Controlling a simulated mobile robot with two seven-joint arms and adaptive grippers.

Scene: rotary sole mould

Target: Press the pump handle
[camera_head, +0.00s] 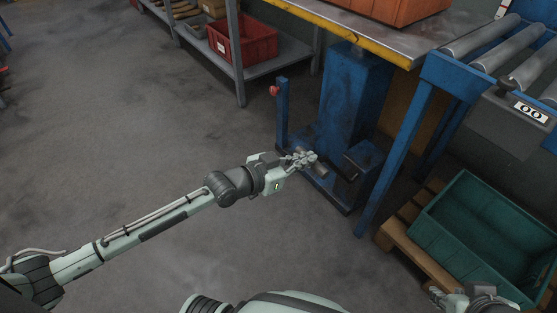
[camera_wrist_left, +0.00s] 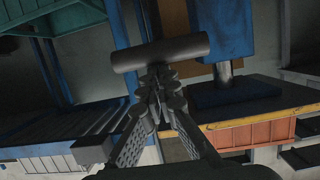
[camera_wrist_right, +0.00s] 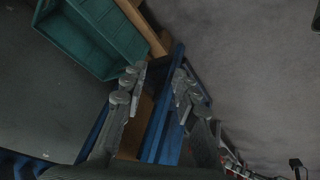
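The pump handle shows as a grey cylindrical bar (camera_wrist_left: 160,52) across the upper middle of the left wrist view. In the head view, the handle (camera_head: 320,170) is small and partly hidden by my left gripper (camera_head: 306,159), low beside the blue lift column (camera_head: 352,100). In the left wrist view, my left gripper's fingertips are together, right at the bar's underside; contact is hard to tell. Nothing shows between them. My right gripper (camera_head: 462,299) is at the bottom right of the head view, by the green crate. Its fingers are apart and empty in the right wrist view (camera_wrist_right: 158,78).
The green crate (camera_head: 440,215) sits on a wooden pallet (camera_head: 398,240) at right. A blue post with a red knob (camera_head: 275,91) stands left of the column. The yellow-edged table (camera_head: 350,30) and roller conveyor (camera_head: 500,50) are above. Open floor (camera_head: 130,130) lies left.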

